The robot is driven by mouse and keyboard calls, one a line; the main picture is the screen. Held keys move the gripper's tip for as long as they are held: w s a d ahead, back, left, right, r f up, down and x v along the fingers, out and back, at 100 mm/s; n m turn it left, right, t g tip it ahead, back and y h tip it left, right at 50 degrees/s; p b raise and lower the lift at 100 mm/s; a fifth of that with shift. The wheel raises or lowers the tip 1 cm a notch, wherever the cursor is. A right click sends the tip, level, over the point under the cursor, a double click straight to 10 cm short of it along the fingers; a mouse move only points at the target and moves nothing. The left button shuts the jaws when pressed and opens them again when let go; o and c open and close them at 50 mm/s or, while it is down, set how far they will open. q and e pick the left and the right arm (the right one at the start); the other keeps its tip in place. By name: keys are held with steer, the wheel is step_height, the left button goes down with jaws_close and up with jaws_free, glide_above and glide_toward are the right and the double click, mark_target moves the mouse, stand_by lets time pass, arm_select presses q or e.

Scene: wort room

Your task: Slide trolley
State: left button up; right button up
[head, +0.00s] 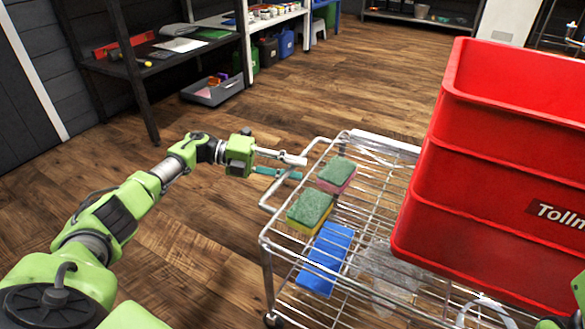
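The trolley (268,240) is a silver wire-shelf cart at centre right, with a tubular handle (264,203) on its left end. My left gripper (299,168) is at this handle, its two fingers apart, one pale and one teal. The fingertips overlap the handle bar in the picture; I cannot tell whether they touch it. My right gripper is not visible; only green parts of my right arm show at the lower right edge. The trolley carries a large red crate (480,180), two green-topped sponges (310,208) (336,172) and a blue block (326,258).
A clear plastic item (385,270) lies on the trolley beside the red crate. A dark workbench (165,60) stands at the back left, with a grey tray (212,91) on the floor by it. The wooden floor (330,85) between bench and trolley is clear.

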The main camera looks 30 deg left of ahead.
arm_select(q)
steer(key=v, duration=1.2)
